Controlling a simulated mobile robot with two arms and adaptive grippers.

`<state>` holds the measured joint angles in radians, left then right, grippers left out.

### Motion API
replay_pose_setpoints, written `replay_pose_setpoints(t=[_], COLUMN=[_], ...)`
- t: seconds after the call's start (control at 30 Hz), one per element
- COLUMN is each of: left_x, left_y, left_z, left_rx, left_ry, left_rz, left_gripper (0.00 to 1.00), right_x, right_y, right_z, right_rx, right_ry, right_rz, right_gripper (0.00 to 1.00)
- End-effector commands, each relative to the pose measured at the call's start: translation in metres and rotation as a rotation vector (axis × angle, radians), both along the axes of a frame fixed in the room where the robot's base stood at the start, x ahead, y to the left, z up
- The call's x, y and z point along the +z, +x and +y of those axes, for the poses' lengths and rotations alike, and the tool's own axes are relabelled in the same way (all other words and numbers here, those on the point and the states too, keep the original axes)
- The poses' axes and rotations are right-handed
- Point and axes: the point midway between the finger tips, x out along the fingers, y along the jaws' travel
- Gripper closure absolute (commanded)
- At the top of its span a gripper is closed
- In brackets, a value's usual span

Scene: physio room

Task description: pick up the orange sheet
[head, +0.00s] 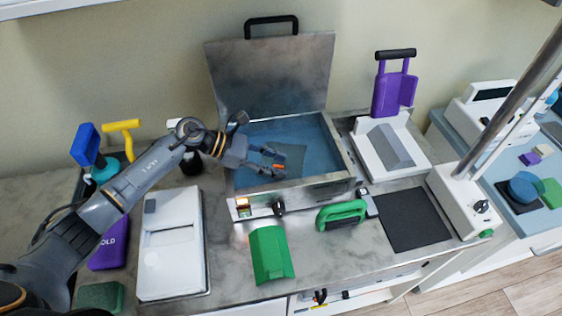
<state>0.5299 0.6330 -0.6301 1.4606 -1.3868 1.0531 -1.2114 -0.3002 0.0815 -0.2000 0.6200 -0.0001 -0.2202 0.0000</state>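My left gripper (274,162) reaches in from the left over the open steel water bath (338,150), its fingers low in the basin. A small patch of orange, which may be the orange sheet (279,166), shows right at the fingertips. Most of it is hidden, and I cannot tell whether the fingers are closed on it. A darker square (294,154) shows in the blue water beside the fingers. My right gripper is not in view.
The bath's raised lid (270,70) stands behind the basin. A green curved piece (270,254) and a green-handled item (341,214) lie in front. A white device (170,245) stands left, a white device with a grey wedge (390,150) right. A dark mat (414,220) is bare.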

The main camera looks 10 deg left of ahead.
Motion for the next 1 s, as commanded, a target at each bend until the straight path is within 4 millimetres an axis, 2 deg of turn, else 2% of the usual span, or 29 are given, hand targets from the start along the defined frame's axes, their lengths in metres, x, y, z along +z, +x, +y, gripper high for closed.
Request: replay_pose_setpoints(t=[0.07,0.27,0.77,0.9,1.0], left_x=[0.0,0.0,0.003,0.013,0.03], left_y=[0.0,0.0,0.0,0.0,0.0], left_z=[0.0,0.0,0.0,0.001,0.001], left_rx=[0.0,0.0,-0.001,-0.002,-0.002], left_ry=[0.0,0.0,0.0,0.001,0.002], left_rz=[0.0,0.0,-0.004,-0.006,-0.01], left_gripper=[0.61,0.99,1.0,1.0,1.0], right_x=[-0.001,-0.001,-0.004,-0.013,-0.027], right_y=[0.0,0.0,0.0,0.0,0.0], right_z=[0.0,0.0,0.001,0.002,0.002], right_rx=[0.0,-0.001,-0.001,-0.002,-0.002], right_ry=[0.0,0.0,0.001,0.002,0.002], right_rz=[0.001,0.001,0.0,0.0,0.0], right_gripper=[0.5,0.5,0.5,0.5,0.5])
